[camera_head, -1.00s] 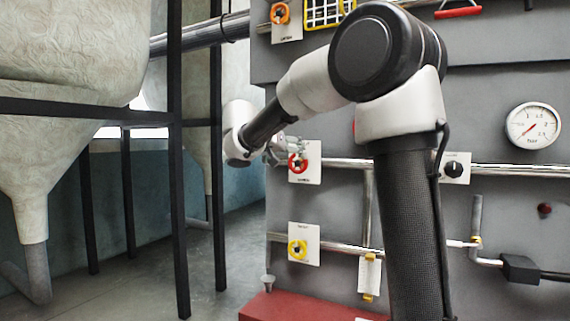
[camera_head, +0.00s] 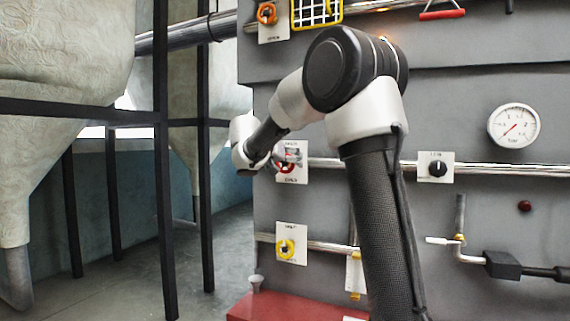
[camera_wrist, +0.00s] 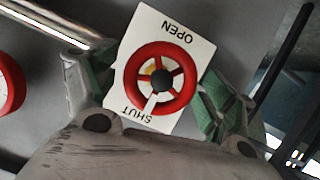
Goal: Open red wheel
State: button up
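The red wheel (camera_wrist: 161,79) has spokes and a dark hub. It sits on a white plate (camera_wrist: 180,30) marked OPEN and SHUT, upside down in the wrist view. A white pointer on the wheel lies toward SHUT. My gripper (camera_wrist: 155,76) is open, with one green-padded finger on each side of the wheel and gaps visible between pads and rim. In the head view my gripper (camera_head: 277,158) is in front of the wheel (camera_head: 285,168) and hides its upper part.
A yellow wheel (camera_head: 286,249) is below, and an orange one (camera_head: 267,13) above. A pipe (camera_head: 345,164) runs right from the red wheel's plate to a black knob (camera_head: 438,169). A pressure gauge (camera_head: 514,126) is at right. Dark frame posts (camera_head: 163,200) stand left.

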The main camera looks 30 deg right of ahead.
jog(key=c, duration=0.9)
jog(key=shift+o, duration=0.2)
jog(key=shift+n, duration=0.3)
jog(key=n+g+h, duration=0.1)
jog(key=n, duration=0.1)
jog(key=shift+w+a+f+n+h, duration=0.1)
jog(key=shift+n+h, duration=0.2)
jog(key=shift+n, duration=0.1)
jog(key=n+g+h, duration=0.1)
jog(key=n+h, duration=0.1)
jog(key=n, duration=0.2)
jog(key=shift+f, duration=0.1)
jog(key=n+h, duration=0.1)
jog(key=n, duration=0.2)
jog(key=shift+g+h, duration=0.3)
jog(key=n+h, duration=0.1)
jog(key=n, duration=0.2)
jog(key=shift+f, duration=0.1)
jog(key=n+t+h, duration=0.1)
jog(key=n, duration=0.2)
jog(key=n+t+h, duration=0.1)
jog(key=n, duration=0.3)
jog(key=shift+f, duration=0.1)
jog(key=shift+n+t, duration=0.3)
jog(key=shift+t, duration=0.1)
